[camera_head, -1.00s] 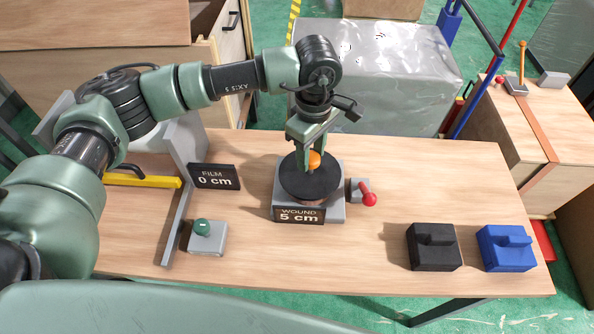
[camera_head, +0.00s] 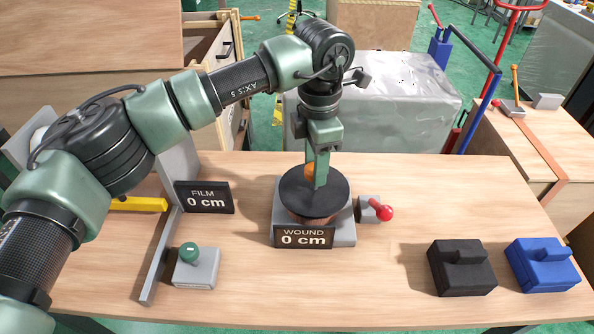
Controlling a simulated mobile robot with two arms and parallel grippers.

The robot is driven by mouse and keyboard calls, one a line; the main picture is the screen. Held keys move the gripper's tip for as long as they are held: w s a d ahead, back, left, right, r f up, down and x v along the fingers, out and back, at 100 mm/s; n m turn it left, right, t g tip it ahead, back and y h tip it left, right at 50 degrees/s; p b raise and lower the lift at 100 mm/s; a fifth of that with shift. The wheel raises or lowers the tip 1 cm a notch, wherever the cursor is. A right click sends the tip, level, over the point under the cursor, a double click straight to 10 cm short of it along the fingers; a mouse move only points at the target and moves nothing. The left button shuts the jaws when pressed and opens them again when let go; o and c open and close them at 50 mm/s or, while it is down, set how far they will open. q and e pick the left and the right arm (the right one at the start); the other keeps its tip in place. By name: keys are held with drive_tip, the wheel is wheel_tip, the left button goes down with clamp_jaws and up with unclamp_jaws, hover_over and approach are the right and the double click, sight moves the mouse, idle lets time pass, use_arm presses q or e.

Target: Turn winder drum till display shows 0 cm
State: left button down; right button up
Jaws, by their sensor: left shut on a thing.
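The winder drum (camera_head: 325,206) is a black disc on a grey base (camera_head: 345,238) in the middle of the table. The wound display (camera_head: 303,237) on the base's front reads 0 cm. The film display (camera_head: 204,197), further left, also reads 0 cm. My left gripper (camera_head: 319,180) points down over the drum and is shut on the orange knob (camera_head: 309,171) on its top. The fingers partly hide the knob. My right gripper is not in view.
A red-knobbed lever (camera_head: 385,213) sits right of the winder. A green button box (camera_head: 194,265) stands front left. Black (camera_head: 462,270) and blue (camera_head: 543,268) blocks sit front right. A wrapped grey crate (camera_head: 410,110) stands behind the table.

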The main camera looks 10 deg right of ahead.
use_arm(q)
drive_tip(key=n+b, duration=0.1)
drive_tip(key=n, duration=0.1)
drive_tip(key=shift+f+n, duration=0.15)
drive_tip(key=shift+n, duration=0.25)
drive_tip(key=shift+n+b, duration=0.85)
drive_tip(key=shift+n, duration=0.55)
drive_tip(key=c, duration=0.9)
unclamp_jaws()
drive_tip(key=shift+o, duration=0.2)
wheel_tip(320, 180, up, 8)
drive_tip(key=shift+r+b, duration=0.1)
drive_tip(key=shift+b, duration=0.3)
